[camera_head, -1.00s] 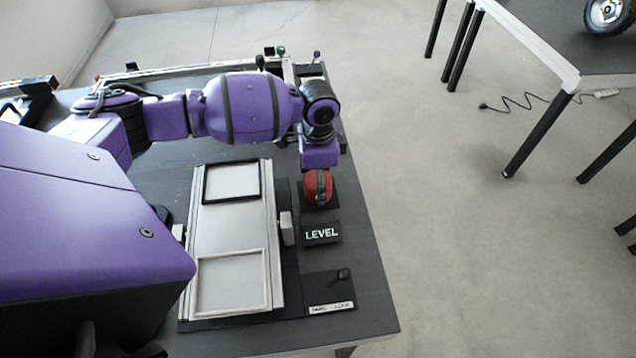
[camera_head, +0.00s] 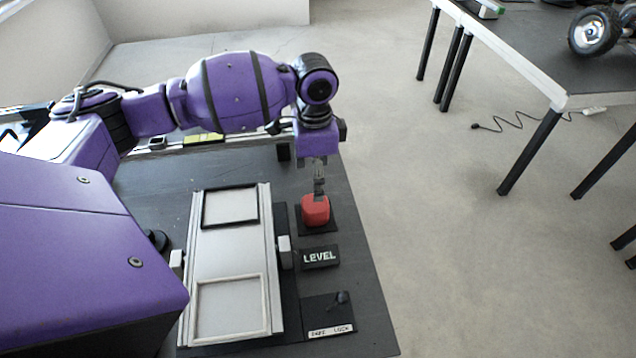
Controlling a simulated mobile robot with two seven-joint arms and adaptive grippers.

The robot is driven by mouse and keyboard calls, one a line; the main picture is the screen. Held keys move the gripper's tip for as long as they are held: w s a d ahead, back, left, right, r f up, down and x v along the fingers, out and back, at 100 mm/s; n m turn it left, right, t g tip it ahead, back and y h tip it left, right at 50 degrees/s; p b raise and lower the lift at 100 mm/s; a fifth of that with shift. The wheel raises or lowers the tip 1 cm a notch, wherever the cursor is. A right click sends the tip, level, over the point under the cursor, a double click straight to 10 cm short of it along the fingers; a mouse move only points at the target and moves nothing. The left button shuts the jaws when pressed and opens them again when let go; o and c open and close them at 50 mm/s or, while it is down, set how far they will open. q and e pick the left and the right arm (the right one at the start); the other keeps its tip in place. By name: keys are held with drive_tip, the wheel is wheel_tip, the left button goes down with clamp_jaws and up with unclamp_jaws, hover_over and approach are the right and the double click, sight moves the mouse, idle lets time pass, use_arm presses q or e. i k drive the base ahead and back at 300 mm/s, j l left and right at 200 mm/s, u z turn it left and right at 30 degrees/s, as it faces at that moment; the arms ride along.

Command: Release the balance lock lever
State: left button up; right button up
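A small black lever (camera_head: 342,297) stands on a dark plate near the front right of the table. A white label (camera_head: 331,331) with small, hard-to-read lettering lies along the plate's front edge. My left gripper (camera_head: 319,190) points down at the top of a red block or button (camera_head: 315,211), farther back than the lever and apart from it. The gripper's tips overlap the red top in the picture. Contact and finger opening are too small to tell. My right gripper is not in view.
A black block marked LEVEL (camera_head: 320,257) lies between the red block and the lever. Left of these is a grey balance platform (camera_head: 231,251) with a black frame (camera_head: 230,207) and a pale frame (camera_head: 230,308). Another table (camera_head: 570,98) stands at right beyond open floor.

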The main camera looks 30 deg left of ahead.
sight(342, 297)
drive_tip(key=u, duration=0.5)
drive_tip(key=k+l, duration=0.3)
drive_tip(key=k, duration=0.15)
drive_tip(key=k+l, duration=0.35)
drive_tip(key=k, duration=0.1)
